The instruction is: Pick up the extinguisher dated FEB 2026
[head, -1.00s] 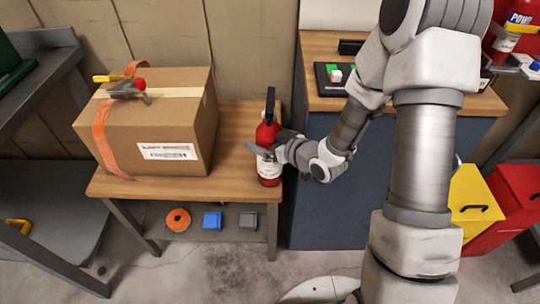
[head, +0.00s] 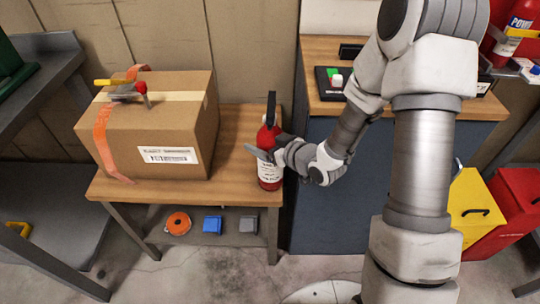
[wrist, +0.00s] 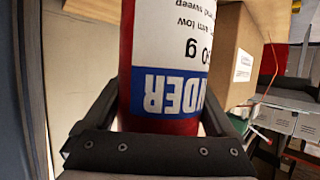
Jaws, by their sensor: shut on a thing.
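A red extinguisher (head: 268,172) with a black top and a white label stands upright at the right end of the wooden bench in the head view. My gripper (head: 264,153) is shut around its body from the right. In the wrist view the red extinguisher (wrist: 172,70) fills the space between my two black fingers, and its label shows upside down with a blue band reading part of "POWDER". No date can be read on it. Another red extinguisher (head: 517,20) stands at the top right, partly cut off, with a "POWDER" type label.
A cardboard box (head: 165,128) with a tape dispenser on top stands left on the wooden bench (head: 235,185). A blue cabinet (head: 335,205) stands close on the right. Yellow (head: 468,208) and red (head: 510,205) bins stand further right. Small items lie on the shelf below.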

